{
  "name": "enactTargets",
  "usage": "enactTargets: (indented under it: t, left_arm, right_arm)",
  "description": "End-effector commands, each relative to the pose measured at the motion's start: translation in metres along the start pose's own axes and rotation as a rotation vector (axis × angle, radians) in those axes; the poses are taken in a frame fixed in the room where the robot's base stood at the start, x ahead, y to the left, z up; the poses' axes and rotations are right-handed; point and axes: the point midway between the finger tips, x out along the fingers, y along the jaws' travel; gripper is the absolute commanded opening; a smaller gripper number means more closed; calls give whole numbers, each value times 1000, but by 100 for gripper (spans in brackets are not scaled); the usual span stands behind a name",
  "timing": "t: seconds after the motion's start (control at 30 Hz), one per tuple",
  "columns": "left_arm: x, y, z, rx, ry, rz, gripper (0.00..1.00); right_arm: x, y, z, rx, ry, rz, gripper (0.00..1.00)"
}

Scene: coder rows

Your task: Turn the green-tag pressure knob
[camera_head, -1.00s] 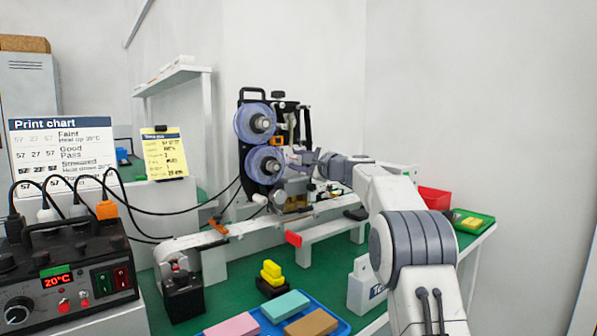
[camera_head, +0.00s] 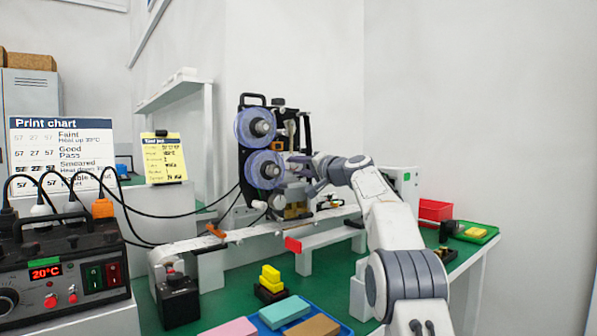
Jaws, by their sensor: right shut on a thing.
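The coder machine (camera_head: 245,165), with two purple-blue reels, stands on the green bench at the middle of the head view. My right gripper (camera_head: 299,166) reaches in from the right, at the right side of the lower reel. Its fingers are shut on a small part on the coder's front, at the place of the pressure knob. The fingers hide that part almost wholly, and I cannot make out its green tag. My left gripper is not in view.
The heater box (camera_head: 65,268) with cables stands at left, reading 20°C. A print chart (camera_head: 62,155) and yellow job card (camera_head: 164,158) stand behind it. A blue tray (camera_head: 342,331) with coloured blocks is in front. A red bin (camera_head: 435,210) stands at right.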

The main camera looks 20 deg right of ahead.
Motion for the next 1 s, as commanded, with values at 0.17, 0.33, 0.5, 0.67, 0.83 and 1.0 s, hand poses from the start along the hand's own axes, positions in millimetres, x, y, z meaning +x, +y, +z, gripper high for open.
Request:
enactTargets:
  t: [0.17,0.33,0.5,0.67,0.83,1.0]
  left_arm:
    - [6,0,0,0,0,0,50]
    - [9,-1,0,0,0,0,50]
    - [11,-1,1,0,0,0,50]
    - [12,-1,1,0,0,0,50]
    - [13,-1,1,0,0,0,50]
    - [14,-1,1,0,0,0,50]
  right_arm:
    - [0,2,-1,-169,4,2,0]
    - [0,2,-1,-330,3,2,0]
    - [0,2,-1,-490,3,3,0]
    - [0,2,-1,-634,2,4,0]
    - [0,2,-1,-765,2,3,0]
    - [0,2,-1,-864,1,4,0]
